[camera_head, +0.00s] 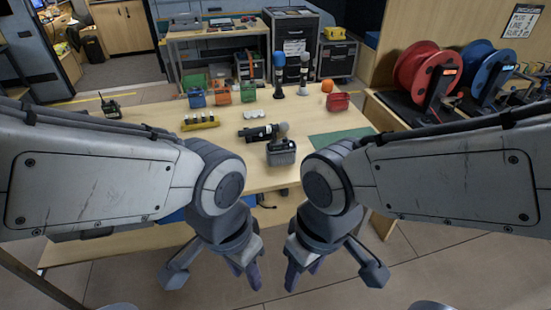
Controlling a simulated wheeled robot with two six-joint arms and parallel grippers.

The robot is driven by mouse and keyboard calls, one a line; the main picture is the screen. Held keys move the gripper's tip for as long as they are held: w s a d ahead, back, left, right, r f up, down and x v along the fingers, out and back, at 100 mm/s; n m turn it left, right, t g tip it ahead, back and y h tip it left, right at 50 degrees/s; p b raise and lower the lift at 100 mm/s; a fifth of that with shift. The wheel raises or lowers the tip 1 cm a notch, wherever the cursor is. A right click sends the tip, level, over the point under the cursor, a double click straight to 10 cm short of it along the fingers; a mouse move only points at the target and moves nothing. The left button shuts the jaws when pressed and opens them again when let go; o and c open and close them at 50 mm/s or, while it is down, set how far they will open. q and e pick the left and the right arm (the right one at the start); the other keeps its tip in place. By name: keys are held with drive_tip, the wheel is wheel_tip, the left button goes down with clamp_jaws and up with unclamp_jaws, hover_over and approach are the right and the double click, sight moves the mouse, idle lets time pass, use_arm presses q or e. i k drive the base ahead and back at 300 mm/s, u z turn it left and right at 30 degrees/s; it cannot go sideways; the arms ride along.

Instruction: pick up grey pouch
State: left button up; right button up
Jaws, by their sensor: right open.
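I cannot make out a clear grey pouch on the table; it may be hidden or out of view. A dark drill-like tool (262,133) stands on a dark grey block-shaped base (281,154) near the front of the wooden table (160,110). My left gripper (246,275) hangs low, in front of the table's front edge, and looks open and empty. My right gripper (301,275) hangs beside it at the same height, open and empty. Neither touches anything on the table.
A yellow holder (200,121), a radio (110,107), small bins including a red one (338,102), an orange ball (327,86) and two microphone-like tools (278,78) stand on the table. A green mat (335,139) lies right. Red (424,70) and blue reels stand beyond.

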sight(287, 157)
drive_tip(key=u, duration=0.1)
drive_tip(key=i, duration=1.2)
drive_tip(key=z, duration=0.25)
